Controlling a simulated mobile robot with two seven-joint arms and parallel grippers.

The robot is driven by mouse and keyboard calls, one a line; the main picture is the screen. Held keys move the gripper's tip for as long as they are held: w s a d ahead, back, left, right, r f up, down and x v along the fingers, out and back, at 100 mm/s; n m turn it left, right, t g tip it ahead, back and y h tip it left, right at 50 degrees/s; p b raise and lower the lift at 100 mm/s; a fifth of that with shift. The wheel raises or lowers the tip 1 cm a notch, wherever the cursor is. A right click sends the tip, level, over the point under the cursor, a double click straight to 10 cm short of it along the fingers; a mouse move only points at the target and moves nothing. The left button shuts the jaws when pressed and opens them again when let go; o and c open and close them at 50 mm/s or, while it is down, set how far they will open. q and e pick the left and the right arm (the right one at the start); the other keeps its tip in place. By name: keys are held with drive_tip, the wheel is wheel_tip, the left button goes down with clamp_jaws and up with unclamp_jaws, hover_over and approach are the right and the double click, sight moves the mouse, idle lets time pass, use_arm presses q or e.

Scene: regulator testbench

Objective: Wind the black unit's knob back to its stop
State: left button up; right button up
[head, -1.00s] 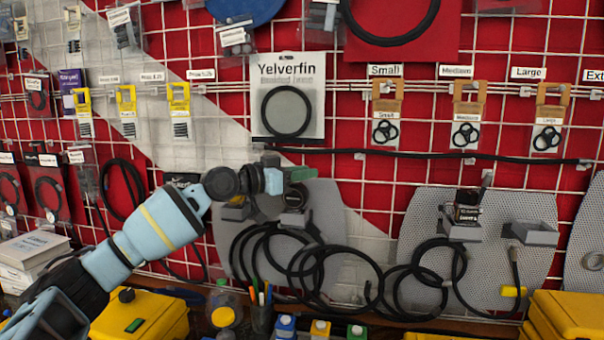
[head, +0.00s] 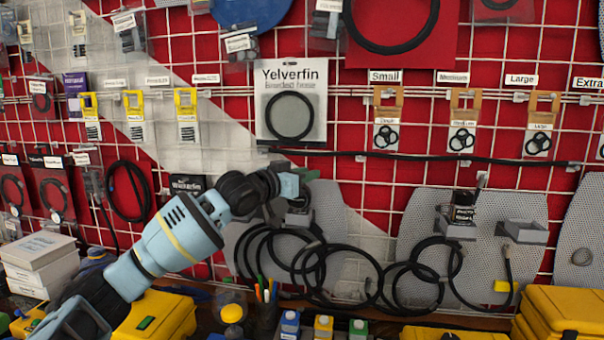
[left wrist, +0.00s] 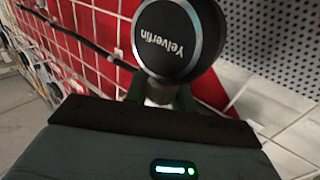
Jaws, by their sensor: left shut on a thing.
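The black unit (head: 298,203) sits on a grey holder on the left perforated panel in the head view, partly covered by my left gripper. In the left wrist view its round black face (left wrist: 180,38) carries the word Yelverfin and stands just past my gripper's dark edge. My left gripper (head: 298,183) is at the top of this unit, shut on what appears to be its knob. The knob and fingertips are mostly hidden, so how far the knob is turned cannot be told. My right gripper is out of view.
Black hoses (head: 275,255) hang in loops below the unit. Another black unit (head: 463,212) sits on the panel to the right. Yellow cases (head: 160,315), a pen cup (head: 266,300) and small bottles (head: 323,325) stand below. Packets hang on the red grid wall.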

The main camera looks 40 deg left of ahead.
use_arm(q)
drive_tip(key=shift+a+n+y, duration=0.2)
drive_tip(key=shift+n+y, duration=1.1)
drive_tip(key=shift+y, duration=0.8)
drive_tip(key=o, duration=1)
drive_tip(key=shift+s, duration=0.1)
drive_tip(key=s+d, duration=0.1)
drive_tip(key=s, duration=0.6)
drive_tip(key=shift+s+d, duration=0.15)
drive_tip(key=shift+s, duration=0.15)
